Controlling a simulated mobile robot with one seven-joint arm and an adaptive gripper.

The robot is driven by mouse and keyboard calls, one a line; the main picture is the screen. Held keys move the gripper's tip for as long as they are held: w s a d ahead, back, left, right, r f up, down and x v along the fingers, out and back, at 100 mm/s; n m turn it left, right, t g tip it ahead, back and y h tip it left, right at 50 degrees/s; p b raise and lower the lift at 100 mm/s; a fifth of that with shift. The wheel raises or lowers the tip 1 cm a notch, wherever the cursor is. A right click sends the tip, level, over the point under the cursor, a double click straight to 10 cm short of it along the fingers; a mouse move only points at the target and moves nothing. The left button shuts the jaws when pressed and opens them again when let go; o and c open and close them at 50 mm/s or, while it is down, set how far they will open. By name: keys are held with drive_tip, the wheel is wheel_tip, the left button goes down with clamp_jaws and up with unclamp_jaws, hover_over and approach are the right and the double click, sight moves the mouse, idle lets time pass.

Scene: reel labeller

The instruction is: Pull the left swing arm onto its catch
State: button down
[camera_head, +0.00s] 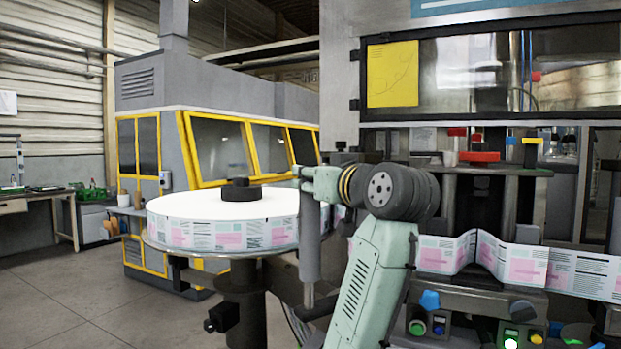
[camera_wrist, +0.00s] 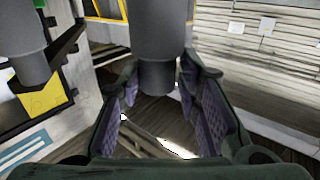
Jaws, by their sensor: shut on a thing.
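A grey upright roller (camera_head: 310,248), which looks like the post of the left swing arm, stands between the label reel and the machine. My gripper (camera_head: 305,180) is shut on it near its upper end. In the wrist view the grey cylinder (camera_wrist: 160,45) passes between the two purple-padded fingers of my gripper (camera_wrist: 160,85). A dark bar (camera_head: 322,306) shows at the roller's foot, partly hidden by my arm. The catch cannot be made out.
A large white label reel (camera_head: 222,232) with a black hub (camera_head: 241,190) sits close to the left of the roller. A printed label web (camera_head: 510,258) runs along the machine at the right. Another grey cylinder (camera_wrist: 25,45) is at the left of the wrist view. Open floor (camera_head: 75,300) lies at the left.

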drive_tip(key=shift+d+r, duration=0.2)
drive_tip(key=shift+d, duration=0.35)
drive_tip(key=c, duration=1.6)
unclamp_jaws()
drive_tip(key=o, duration=0.3)
drive_tip(key=shift+d, duration=0.25)
drive_tip(key=shift+a, duration=0.1)
drive_tip(key=shift+a+f, duration=0.1)
drive_tip(key=shift+a, duration=0.05)
drive_tip(key=v, duration=1.2)
drive_tip(key=shift+s, duration=0.1)
